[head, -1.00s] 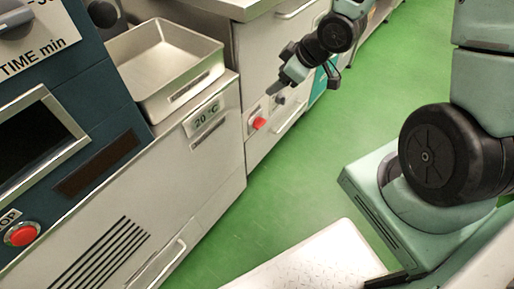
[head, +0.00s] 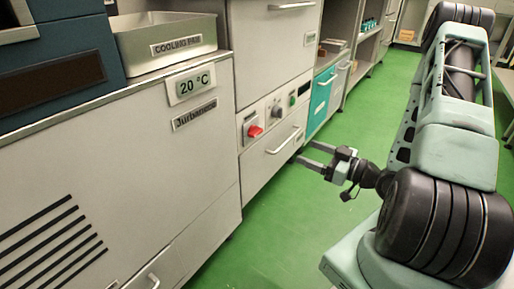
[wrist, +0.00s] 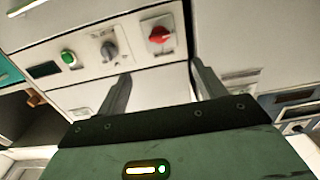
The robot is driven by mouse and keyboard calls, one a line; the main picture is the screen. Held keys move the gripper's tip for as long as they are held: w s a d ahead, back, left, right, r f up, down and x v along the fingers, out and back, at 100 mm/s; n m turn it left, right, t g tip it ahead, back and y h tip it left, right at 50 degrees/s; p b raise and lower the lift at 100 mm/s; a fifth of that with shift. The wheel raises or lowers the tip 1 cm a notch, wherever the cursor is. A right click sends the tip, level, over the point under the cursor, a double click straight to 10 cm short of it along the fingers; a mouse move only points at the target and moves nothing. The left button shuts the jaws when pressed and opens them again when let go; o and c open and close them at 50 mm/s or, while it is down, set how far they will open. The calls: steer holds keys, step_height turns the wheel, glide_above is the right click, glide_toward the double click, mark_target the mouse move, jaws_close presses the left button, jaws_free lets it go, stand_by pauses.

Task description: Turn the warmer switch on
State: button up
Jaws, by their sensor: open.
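A red switch (head: 254,131) sits on the drawer-front panel of the grey cabinet. Beside it are a grey knob (head: 277,112), a green button (head: 292,100) and a small dark display (head: 304,88). I cannot read which control is labelled as the warmer switch. My gripper (head: 308,153) is open and empty, in front of the panel to the lower right of the red switch, apart from it. In the wrist view the panel appears upside down, with the red switch (wrist: 158,35), grey knob (wrist: 109,50) and green button (wrist: 68,57) beyond the fingertips (wrist: 160,70).
A cooling tray (head: 175,40) stands on the counter at left, above a 20 °C display (head: 190,85). A handle (head: 283,141) juts out below the control panel. Teal drawers (head: 321,98) and shelves continue behind. The green floor (head: 270,235) is clear.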

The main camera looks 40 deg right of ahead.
mark_target(259, 133)
steer(key=b+x, duration=0.6)
steer(key=x, duration=1.1)
steer(key=shift+w, duration=0.15)
steer(key=shift+c, duration=0.3)
steer(key=c, duration=0.9)
